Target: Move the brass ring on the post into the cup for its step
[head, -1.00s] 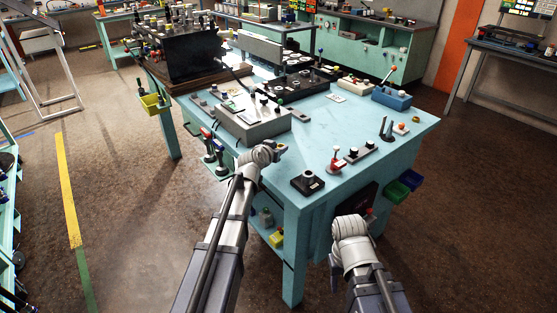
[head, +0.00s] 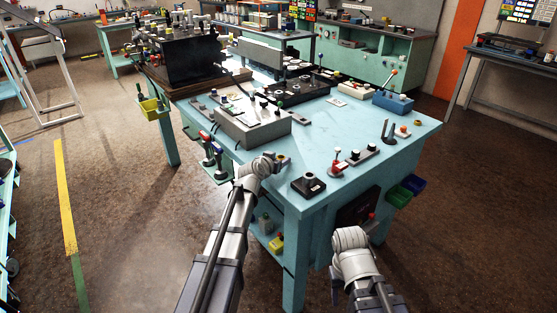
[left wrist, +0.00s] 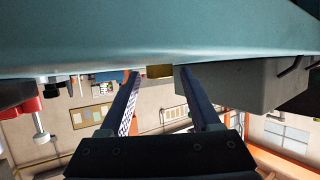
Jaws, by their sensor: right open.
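A small brass-coloured piece (left wrist: 160,71) shows between the finger ends of my left gripper (left wrist: 160,78) in the left wrist view, close to the table edge. Gaps show on both sides of it, so the fingers are apart and not closed on it. In the head view my left gripper (head: 274,161) is at the near edge of the table, beside the grey box. A yellowish ring (head: 417,121) lies near the far right table corner. I cannot tell which cup belongs to the task. My right gripper (head: 336,287) hangs low in front of the table, mostly hidden by its arm.
Blue and green bins (head: 405,190) hang on the right side.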

